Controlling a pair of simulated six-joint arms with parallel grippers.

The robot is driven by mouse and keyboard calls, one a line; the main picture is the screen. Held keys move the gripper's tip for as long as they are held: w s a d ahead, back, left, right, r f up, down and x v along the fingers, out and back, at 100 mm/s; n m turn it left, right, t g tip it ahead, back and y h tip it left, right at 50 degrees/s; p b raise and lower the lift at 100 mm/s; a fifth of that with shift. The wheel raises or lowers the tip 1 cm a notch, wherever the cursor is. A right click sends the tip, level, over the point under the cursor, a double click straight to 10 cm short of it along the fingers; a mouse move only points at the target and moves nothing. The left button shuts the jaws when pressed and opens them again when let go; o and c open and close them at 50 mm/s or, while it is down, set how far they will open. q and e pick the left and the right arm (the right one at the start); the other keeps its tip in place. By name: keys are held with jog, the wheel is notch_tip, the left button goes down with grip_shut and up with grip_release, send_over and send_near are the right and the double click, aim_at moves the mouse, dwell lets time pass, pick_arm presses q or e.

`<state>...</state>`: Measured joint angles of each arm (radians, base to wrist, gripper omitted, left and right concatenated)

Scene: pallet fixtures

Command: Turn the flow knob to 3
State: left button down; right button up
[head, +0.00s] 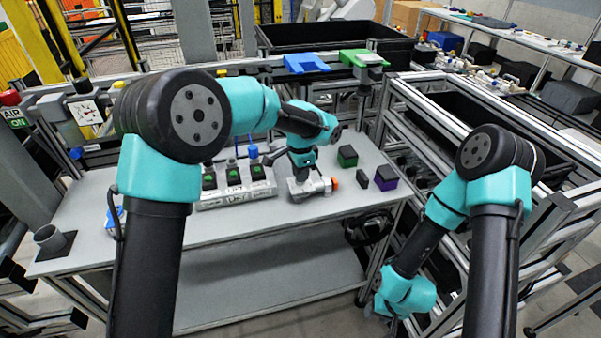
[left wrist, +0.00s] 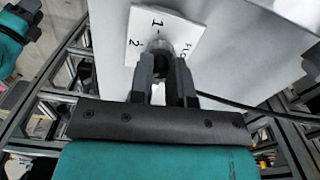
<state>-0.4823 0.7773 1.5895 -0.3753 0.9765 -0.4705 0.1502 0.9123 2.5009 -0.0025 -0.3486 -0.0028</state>
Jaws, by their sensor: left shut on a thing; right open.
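My left gripper (head: 302,172) reaches down over the grey table near its right half. In the left wrist view the left gripper (left wrist: 161,68) is shut on the flow knob (left wrist: 160,47), a round grey and dark knob, with one finger on each side. The knob stands on a white dial plate (left wrist: 188,35) marked 1, 2 and a partly hidden flow label. The number 3 and the knob's pointer cannot be seen. In the head view the knob is hidden by my gripper and arm. My right arm bends down at the lower right, and its gripper does not show.

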pick_arm(q)
jog(key=n, duration=0.5)
jog(key=shift+n, duration=0.4)
jog(key=c, duration=1.1)
grip_release()
notch_tip(320, 180, up, 18)
jog(key=shift+f, duration=0.25)
jog(key=shift+f, duration=0.1)
